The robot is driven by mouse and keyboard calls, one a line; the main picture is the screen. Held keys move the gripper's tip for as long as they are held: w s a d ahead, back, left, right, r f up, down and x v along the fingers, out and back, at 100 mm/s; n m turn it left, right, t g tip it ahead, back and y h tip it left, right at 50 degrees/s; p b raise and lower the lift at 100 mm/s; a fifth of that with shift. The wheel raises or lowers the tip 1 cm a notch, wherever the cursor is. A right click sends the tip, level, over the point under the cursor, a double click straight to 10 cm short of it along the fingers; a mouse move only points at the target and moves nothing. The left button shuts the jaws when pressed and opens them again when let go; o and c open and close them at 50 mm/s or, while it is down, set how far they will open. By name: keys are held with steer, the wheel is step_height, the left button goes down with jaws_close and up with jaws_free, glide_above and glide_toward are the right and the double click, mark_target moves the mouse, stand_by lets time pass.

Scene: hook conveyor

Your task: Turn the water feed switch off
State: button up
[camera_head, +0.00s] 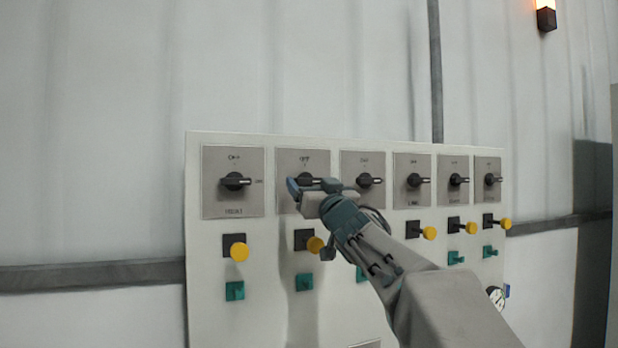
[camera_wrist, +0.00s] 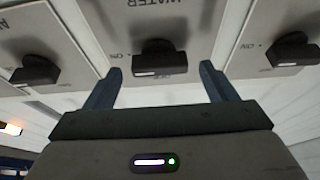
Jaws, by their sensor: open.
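The water switch is a black rotary knob (camera_wrist: 160,57) on a grey plate (camera_wrist: 215,22). The plate reads "WATER", upside down in the wrist view, with an "ON" mark beside the knob. The knob's handle lies level. In the head view this knob (camera_head: 309,180) is the second from the left and partly covered by my gripper (camera_head: 308,187). My gripper (camera_wrist: 160,72) is open, with one finger on each side of the knob. I cannot tell whether either finger touches it.
Similar rotary switches stand on both sides, one at the left (camera_head: 235,181) and one at the right (camera_head: 364,180). Yellow knobs (camera_head: 239,253) and green buttons (camera_head: 235,291) sit below on the pale panel (camera_head: 350,140). An orange lamp (camera_head: 546,14) is on the wall.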

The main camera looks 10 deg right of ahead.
steer(key=shift+x, duration=0.8)
steer(key=c, duration=1)
